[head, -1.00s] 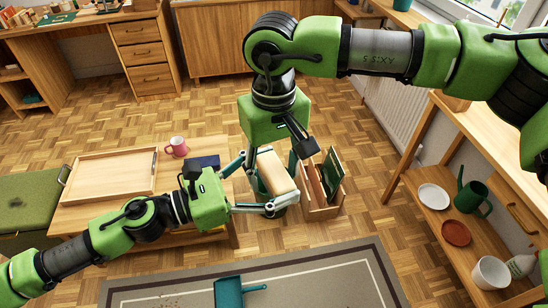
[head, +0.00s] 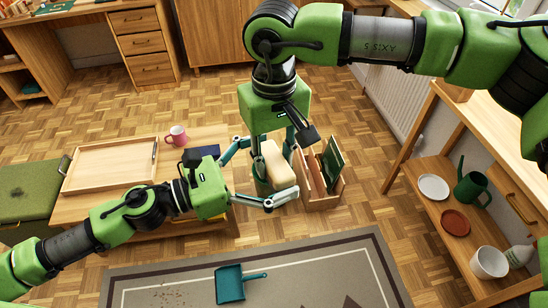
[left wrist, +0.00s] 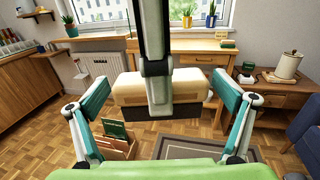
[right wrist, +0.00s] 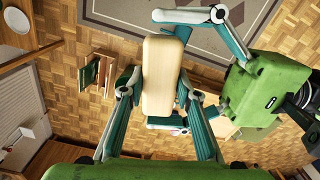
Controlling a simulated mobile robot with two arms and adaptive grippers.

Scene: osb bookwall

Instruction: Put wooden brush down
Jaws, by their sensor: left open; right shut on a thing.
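In the left wrist view the brush (left wrist: 195,88) has a dark bristle underside. My right gripper (right wrist: 157,86) is shut on it, one finger on each side. My left gripper (left wrist: 163,92) is open, with its fingers spread wide to both sides of the brush, apart from it. In the head view my left gripper (head: 264,171) reaches in from the left beside the brush. The brush's far side is hidden.
A wooden crate with books (head: 322,200) stands right of the brush. A low table with a tray (head: 110,165) and pink mug (head: 176,135) is at left. A teal dustpan (head: 230,284) lies on the rug (head: 310,275). A shelf with dishes (head: 433,187) is at right.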

